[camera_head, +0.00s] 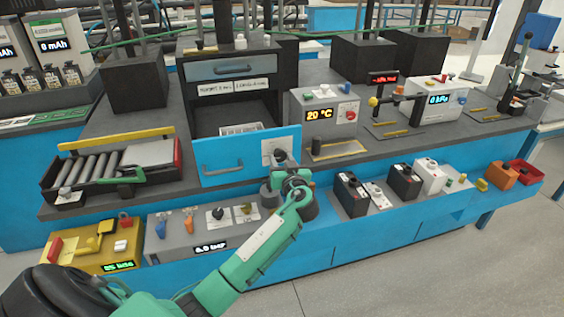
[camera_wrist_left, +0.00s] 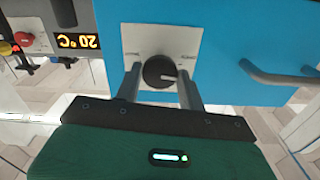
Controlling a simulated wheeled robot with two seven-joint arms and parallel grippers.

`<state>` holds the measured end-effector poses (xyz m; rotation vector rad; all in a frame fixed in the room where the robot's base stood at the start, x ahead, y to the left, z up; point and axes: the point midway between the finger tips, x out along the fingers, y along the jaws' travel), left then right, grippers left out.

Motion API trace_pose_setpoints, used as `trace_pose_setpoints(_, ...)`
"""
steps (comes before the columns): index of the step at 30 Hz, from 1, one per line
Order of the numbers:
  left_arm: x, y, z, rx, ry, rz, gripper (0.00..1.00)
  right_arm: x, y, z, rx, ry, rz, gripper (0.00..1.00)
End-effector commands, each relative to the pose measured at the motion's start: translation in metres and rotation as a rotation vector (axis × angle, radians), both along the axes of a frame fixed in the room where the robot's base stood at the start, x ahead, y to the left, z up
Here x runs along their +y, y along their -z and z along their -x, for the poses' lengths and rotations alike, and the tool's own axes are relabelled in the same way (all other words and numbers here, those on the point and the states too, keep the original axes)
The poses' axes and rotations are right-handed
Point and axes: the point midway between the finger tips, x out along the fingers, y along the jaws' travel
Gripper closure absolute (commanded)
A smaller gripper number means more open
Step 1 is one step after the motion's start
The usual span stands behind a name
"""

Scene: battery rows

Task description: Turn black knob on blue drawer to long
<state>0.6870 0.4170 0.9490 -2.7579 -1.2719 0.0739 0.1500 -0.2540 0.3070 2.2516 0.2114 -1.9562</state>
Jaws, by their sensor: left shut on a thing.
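The blue drawer (camera_head: 225,167) is the front panel pulled open below a dark cabinet. A pale plate (camera_wrist_left: 186,42) on its front carries the round black knob (camera_wrist_left: 159,72), which also shows small in the head view (camera_head: 280,155). The knob's white pointer mark points to the right in the wrist view, towards the label on that side. The labels are too small to read surely. My left gripper (camera_wrist_left: 161,78) is shut on the knob, one finger on each side; in the head view the gripper (camera_head: 281,164) is at the drawer's right end. My right gripper is out of view.
The drawer's bar handle (camera_head: 222,168) is left of the knob in the head view. A grey box with a "20 °C" display (camera_head: 322,115) stands right of the drawer. A roller tray (camera_head: 110,165) lies left. Black battery boxes (camera_head: 405,181) stand on the lower front ledge.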

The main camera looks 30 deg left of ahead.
Motion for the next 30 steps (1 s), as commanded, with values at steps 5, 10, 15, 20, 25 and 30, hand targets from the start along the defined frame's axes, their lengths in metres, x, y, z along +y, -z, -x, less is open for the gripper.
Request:
trace_pose_setpoints(5,0.000,0.001,0.000,0.104,-0.001,-0.088,0.83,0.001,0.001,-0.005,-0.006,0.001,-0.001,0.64)
trace_pose_setpoints(10,0.000,0.000,0.000,0.226,-0.001,-0.194,0.83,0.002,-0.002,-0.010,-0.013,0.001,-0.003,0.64)
trace_pose_setpoints(15,0.000,-0.001,0.000,0.348,0.000,-0.297,0.83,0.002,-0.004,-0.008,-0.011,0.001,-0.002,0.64)
trace_pose_setpoints(20,0.000,-0.002,0.000,0.458,0.001,-0.392,0.83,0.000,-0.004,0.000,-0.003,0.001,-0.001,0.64)
trace_pose_setpoints(25,0.000,-0.002,0.000,0.558,0.001,-0.476,0.83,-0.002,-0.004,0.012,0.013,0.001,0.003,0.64)
trace_pose_setpoints(30,0.000,-0.001,0.000,0.633,0.001,-0.540,0.83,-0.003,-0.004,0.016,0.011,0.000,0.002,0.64)
